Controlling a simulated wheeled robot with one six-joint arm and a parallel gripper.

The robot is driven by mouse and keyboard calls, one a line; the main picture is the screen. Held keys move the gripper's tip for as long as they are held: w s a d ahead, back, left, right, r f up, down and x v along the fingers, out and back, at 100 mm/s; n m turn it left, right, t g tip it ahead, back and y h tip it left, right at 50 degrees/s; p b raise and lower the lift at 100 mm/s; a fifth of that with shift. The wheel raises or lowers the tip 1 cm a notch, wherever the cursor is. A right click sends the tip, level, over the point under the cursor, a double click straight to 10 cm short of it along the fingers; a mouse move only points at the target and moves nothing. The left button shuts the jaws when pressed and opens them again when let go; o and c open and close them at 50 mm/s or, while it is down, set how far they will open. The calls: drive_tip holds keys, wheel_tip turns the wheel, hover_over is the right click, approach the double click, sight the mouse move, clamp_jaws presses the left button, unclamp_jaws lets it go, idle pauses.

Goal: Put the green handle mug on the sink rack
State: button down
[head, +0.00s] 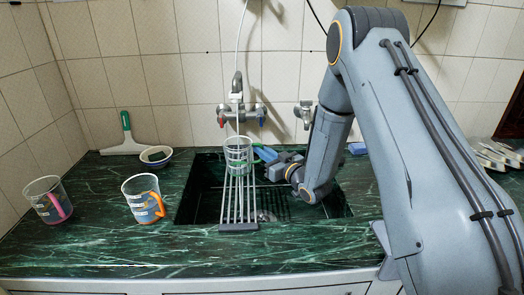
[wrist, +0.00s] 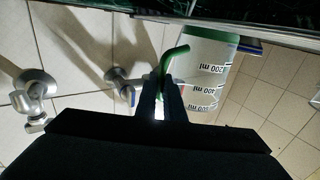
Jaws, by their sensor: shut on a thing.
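The green handle mug (head: 237,157) is a clear measuring cup, upright over the far end of the sink rack (head: 239,212). I cannot tell whether its base touches the bars. My gripper (head: 264,154) comes in from the right and is shut on the mug's green handle. In the wrist view my gripper (wrist: 161,92) has both fingers closed at the green handle (wrist: 178,54), and the mug's clear body (wrist: 207,75) with its markings shows beside them, upside down in the picture.
The rack spans the dark sink below the tap (head: 237,108). A mug with an orange handle (head: 143,198) and one with a pink handle (head: 47,200) stand on the left counter. A bowl (head: 156,155) and a squeegee (head: 124,138) are at the back left. Blue items lie right of the sink.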

drive_tip(key=c, duration=2.3)
unclamp_jaws()
drive_tip(key=shift+f, duration=0.15)
drive_tip(key=o, duration=0.4)
drive_tip(key=shift+o, duration=0.2)
